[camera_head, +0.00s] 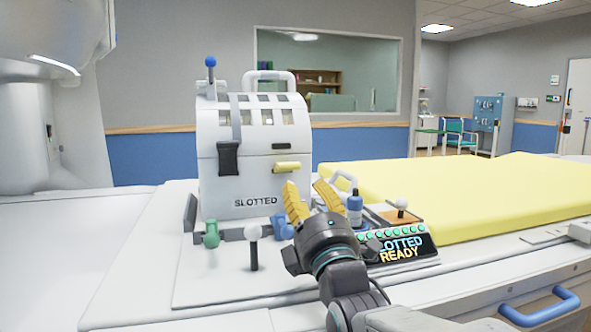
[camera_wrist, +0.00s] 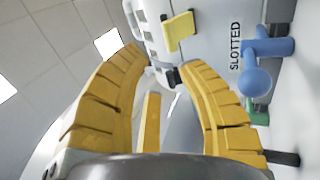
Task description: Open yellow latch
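The yellow latch (camera_head: 287,166) is a short horizontal bar on the front of the white domed box (camera_head: 245,185), above and right of the "SLOTTED" label. In the wrist view the latch (camera_wrist: 179,31) lies above the right finger's tip, apart from it. My gripper (camera_head: 307,185) has yellow ribbed fingers, spread apart and pointing up, in front of the box's lower right and below the latch. The wrist view shows both fingers (camera_wrist: 158,64) with a gap between them. No held object is visible.
A black latch (camera_head: 228,158) is on the box's left. Blue (camera_head: 280,227), green (camera_head: 211,234) and white (camera_head: 253,233) knobs stand before it. A display panel (camera_head: 398,248) reading "READY", a blue bottle (camera_head: 355,207) and a yellow mattress (camera_head: 470,192) are right. The board's front left is clear.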

